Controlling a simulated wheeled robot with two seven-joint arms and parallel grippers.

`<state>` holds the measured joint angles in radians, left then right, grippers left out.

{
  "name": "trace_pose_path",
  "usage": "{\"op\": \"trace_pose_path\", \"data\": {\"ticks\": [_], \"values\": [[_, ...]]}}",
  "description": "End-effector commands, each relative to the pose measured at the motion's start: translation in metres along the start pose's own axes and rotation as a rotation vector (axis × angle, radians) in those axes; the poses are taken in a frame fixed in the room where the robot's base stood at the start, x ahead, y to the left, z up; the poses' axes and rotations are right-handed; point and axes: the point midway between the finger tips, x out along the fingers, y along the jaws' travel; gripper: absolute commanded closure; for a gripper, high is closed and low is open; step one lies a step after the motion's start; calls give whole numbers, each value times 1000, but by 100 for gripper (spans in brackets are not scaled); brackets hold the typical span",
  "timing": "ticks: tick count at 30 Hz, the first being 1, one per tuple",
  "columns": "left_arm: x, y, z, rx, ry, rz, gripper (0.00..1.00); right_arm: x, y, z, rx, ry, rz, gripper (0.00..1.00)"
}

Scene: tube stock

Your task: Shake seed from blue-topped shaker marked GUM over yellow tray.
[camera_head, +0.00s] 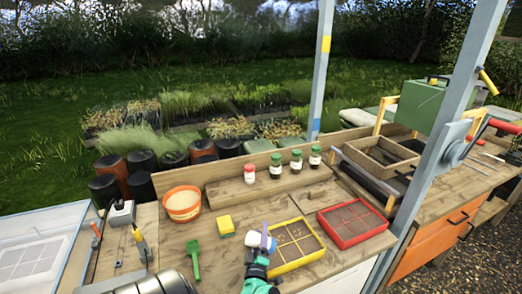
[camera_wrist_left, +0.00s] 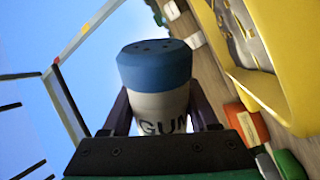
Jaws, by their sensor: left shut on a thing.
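The blue-topped shaker (camera_wrist_left: 155,72) has a pale body with dark letters GUM and small holes in its cap. My left gripper (camera_head: 262,243) is shut on it; in the left wrist view its dark fingers clasp both sides of the body. In the head view the shaker (camera_head: 253,239) is small and partly hidden, held tilted at the left edge of the yellow tray (camera_head: 298,265). The tray is divided into soil-filled squares and also shows at the right of the left wrist view (camera_wrist_left: 265,85). I cannot see any seed falling. My right gripper is not in view.
A red tray (camera_head: 352,241) lies right of the yellow one. A yellow block (camera_head: 226,226), a green scoop (camera_head: 194,258) and an orange pot (camera_head: 182,204) are to the left. Several capped jars, including a red-topped one (camera_head: 249,174), stand on the back shelf. A grey post (camera_head: 428,165) rises at right.

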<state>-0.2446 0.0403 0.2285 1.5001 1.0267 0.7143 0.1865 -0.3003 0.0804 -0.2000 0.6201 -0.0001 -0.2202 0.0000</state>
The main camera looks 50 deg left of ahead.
Motion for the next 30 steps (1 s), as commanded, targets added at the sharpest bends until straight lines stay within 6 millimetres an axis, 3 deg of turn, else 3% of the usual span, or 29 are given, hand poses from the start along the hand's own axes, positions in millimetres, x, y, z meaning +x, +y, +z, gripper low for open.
{"op": "trace_pose_path", "data": {"ticks": [1, 4, 11, 17, 26, 30], "values": [[3, 14, -7, -1, 1, 1, 96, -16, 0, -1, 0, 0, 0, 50], [4, 25, -13, -1, 2, 0, 96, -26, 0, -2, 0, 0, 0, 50], [4, 22, -12, 0, 0, 0, 96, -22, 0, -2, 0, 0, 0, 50], [-2, -10, 6, 1, 0, 0, 96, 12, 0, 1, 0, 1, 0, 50], [0, -3, 2, 0, 1, 1, 96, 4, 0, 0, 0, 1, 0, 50], [3, 14, -7, -1, 1, 1, 96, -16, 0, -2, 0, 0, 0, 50]]}}
